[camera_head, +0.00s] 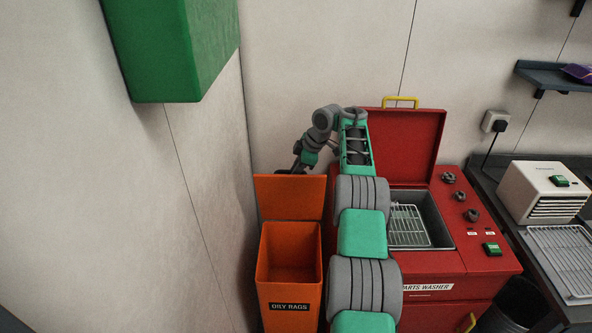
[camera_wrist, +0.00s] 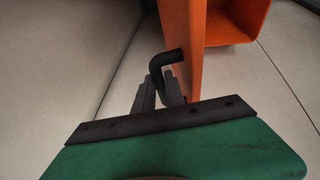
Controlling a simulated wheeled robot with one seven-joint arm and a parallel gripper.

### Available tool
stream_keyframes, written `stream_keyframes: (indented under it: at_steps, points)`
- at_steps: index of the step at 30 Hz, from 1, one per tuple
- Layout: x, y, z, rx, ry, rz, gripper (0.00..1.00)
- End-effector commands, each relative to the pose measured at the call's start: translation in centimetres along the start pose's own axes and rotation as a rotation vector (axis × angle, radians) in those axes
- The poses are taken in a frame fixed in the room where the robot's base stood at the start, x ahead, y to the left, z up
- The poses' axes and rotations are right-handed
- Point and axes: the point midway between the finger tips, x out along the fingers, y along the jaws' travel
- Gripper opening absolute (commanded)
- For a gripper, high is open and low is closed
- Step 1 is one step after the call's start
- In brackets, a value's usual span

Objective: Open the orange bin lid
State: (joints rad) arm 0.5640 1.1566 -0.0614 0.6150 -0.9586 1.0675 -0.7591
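The orange bin (camera_head: 290,262), labelled "OILY RAGS", stands left of my arm in the head view. Its lid (camera_head: 289,198) is swung up and stands near upright at the back, so the bin mouth is open. The lid's edge fills the middle of the wrist view (camera_wrist: 190,50), with a bent black handle (camera_wrist: 166,62) on it. My gripper (camera_wrist: 160,90) has its fingers on both sides of the handle's end and looks shut on it. In the head view, my gripper (camera_head: 296,168) is behind the lid's top edge, its fingertips mostly hidden.
A red parts washer (camera_head: 430,262) with a raised lid (camera_head: 408,140) stands right of the bin, close to my arm. A green box (camera_head: 170,50) hangs at upper left. Walls are close behind and left of the bin. A bench with a white appliance (camera_head: 540,190) is at right.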

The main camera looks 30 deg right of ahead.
Motion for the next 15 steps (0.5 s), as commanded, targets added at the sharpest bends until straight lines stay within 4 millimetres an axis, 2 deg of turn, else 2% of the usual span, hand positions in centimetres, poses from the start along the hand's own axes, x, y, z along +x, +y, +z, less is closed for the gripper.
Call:
stream_keyframes:
  at_steps: [1,11,12,15]
  points:
    - [0.94,-0.57,0.12,0.000,0.003,-0.018,0.00]
    - [0.80,-0.52,0.47,0.003,0.003,-0.017,0.00]
    - [0.79,-0.52,0.50,0.004,0.003,-0.016,0.16]
    - [0.60,-0.41,0.58,0.005,0.002,-0.013,0.24]
